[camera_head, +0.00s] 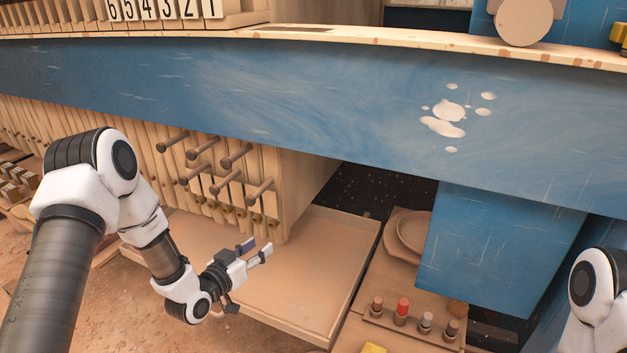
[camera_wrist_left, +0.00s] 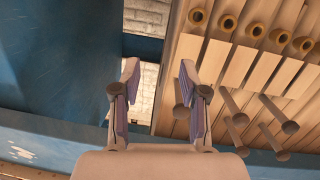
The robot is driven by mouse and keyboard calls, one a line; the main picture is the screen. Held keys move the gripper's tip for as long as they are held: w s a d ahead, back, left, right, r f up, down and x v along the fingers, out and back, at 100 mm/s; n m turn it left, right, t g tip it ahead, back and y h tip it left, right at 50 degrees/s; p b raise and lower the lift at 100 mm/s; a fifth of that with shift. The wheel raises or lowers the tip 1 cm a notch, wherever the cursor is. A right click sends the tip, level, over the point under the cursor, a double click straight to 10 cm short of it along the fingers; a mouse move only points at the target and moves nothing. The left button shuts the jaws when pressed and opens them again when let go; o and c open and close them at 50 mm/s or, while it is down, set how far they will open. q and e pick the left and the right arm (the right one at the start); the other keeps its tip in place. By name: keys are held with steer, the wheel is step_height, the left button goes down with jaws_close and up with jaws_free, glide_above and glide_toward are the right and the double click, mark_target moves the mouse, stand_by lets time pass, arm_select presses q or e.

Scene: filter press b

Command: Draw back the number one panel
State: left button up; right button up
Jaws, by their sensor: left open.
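A row of upright wooden panels (camera_head: 100,130) stands under a blue beam. Number plates 6 to 1 (camera_head: 163,10) sit above the beam, with plate 1 (camera_head: 211,8) at the right end. The number one panel appears to be the rightmost panel (camera_head: 270,206). Several dark peg handles (camera_head: 262,187) stick out from the panels near it. My left gripper (camera_head: 256,248) is open and empty, below and in front of these handles, apart from them. In the left wrist view, the open fingers (camera_wrist_left: 158,76) point past the panel end; peg handles (camera_wrist_left: 229,101) are to the right.
The blue beam (camera_head: 330,90) runs overhead. A wooden tray (camera_head: 310,285) lies below the panels. A blue post (camera_head: 500,250) and a control board with several knobs, one red (camera_head: 402,311), stand to the right. A dark gap (camera_head: 380,190) lies between panels and post.

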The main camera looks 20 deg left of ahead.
arm_select(q)
steer(key=t, duration=0.2)
glide_toward(255, 192)
steer(key=w+d+f, duration=0.2)
steer(key=d+f, duration=0.1)
steer(key=a+r, duration=0.1)
steer(key=a+r+n+y+p, duration=0.1)
steer(key=shift+w+a+r, duration=0.1)
steer(key=shift+w+r, duration=0.1)
steer(key=shift+r, duration=0.2)
steer(key=w, duration=0.2)
steer(key=shift+w+f+p, duration=0.1)
steer(key=shift+w+p, duration=0.2)
steer(key=shift+p, duration=0.1)
steer(key=w, duration=0.1)
steer(key=w+d, duration=0.1)
steer(key=w, duration=0.1)
steer(key=w+d+p, duration=0.1)
steer(key=shift+w+f, duration=0.1)
steer(key=shift+w, duration=0.3)
steer(key=shift+w+a, duration=0.2)
steer(key=shift+s+a+f, duration=0.1)
steer(key=shift+s+a, duration=0.05)
steer(key=shift+a, duration=0.15)
steer(key=shift+d, duration=0.15)
jaws_close()
arm_select(e)
steer(key=r, duration=0.4)
steer(key=shift+s+r, duration=0.25)
